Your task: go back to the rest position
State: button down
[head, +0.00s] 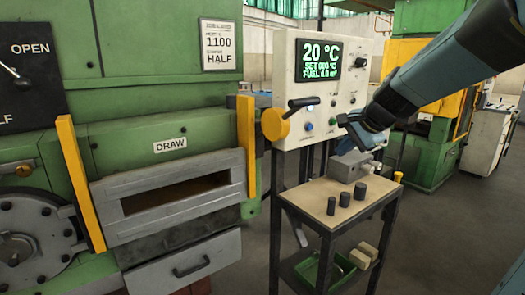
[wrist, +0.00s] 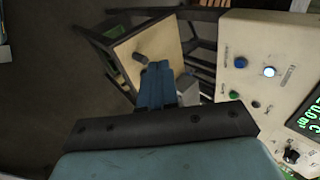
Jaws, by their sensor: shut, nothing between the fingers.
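My gripper (head: 350,140) hangs at the end of my blue arm, in front of the white control panel (head: 345,95) and above the small work table (head: 313,190). In the wrist view its two blue fingers (wrist: 155,82) are together, with nothing seen between them. The panel also shows at the right of the wrist view (wrist: 232,90), and the table top lies beyond the fingers (wrist: 172,38). Several dark billets (head: 345,199) stand upright on the table, apart from my gripper. A grey block-like fixture (head: 346,168) sits behind them, below my gripper.
The green furnace (head: 150,60) stands at left with its draw slot (head: 178,192) and yellow uprights (head: 80,180). A green tray (head: 320,270) is on the lower shelf. Floor is clear at right.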

jog(key=s+d+f+n+g+h, duration=0.1)
jog(key=s+f+n+h, duration=0.1)
jog(key=s+n, duration=1)
jog(key=s+h, duration=0.1)
jog(key=s, duration=1)
jog(key=shift+s+d+g+h, duration=0.2)
jog(key=shift+d+g+h, duration=0.1)
jog(key=shift+d, duration=0.05)
